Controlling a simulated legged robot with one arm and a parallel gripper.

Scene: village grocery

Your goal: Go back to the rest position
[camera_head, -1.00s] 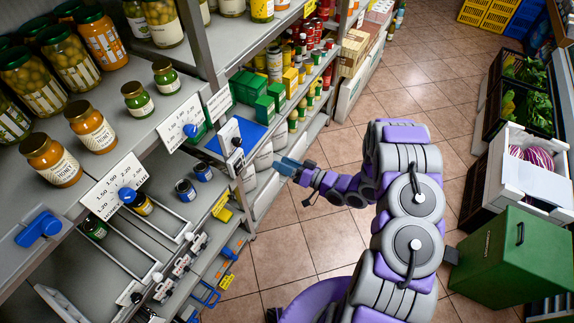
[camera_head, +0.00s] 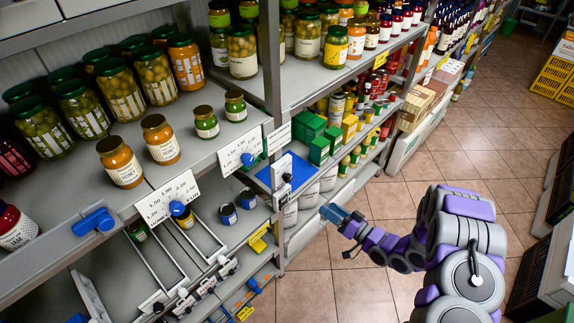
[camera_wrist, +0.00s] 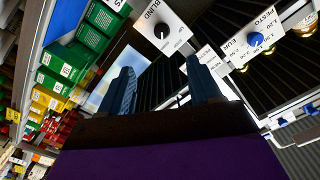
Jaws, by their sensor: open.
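My gripper (camera_head: 333,213) is at the end of my purple and grey arm, in front of the shelf unit in the head view. In the wrist view, the two blue-grey fingers of my gripper (camera_wrist: 160,88) stand apart with nothing between them. The gripper is apart from the jars and boxes on the shelves. Past the fingers, the wrist view shows a white panel with a black knob (camera_wrist: 163,31) and a white price scale with a blue knob (camera_wrist: 255,39).
Shelves at left hold honey jars (camera_head: 120,162), olive jars (camera_head: 153,76) and green boxes (camera_head: 319,150). A blue panel (camera_head: 289,169) sits on the shelf beside the dial plates. The tiled floor (camera_head: 405,200) is clear around my arm. Yellow crates (camera_head: 552,75) stand at the far right.

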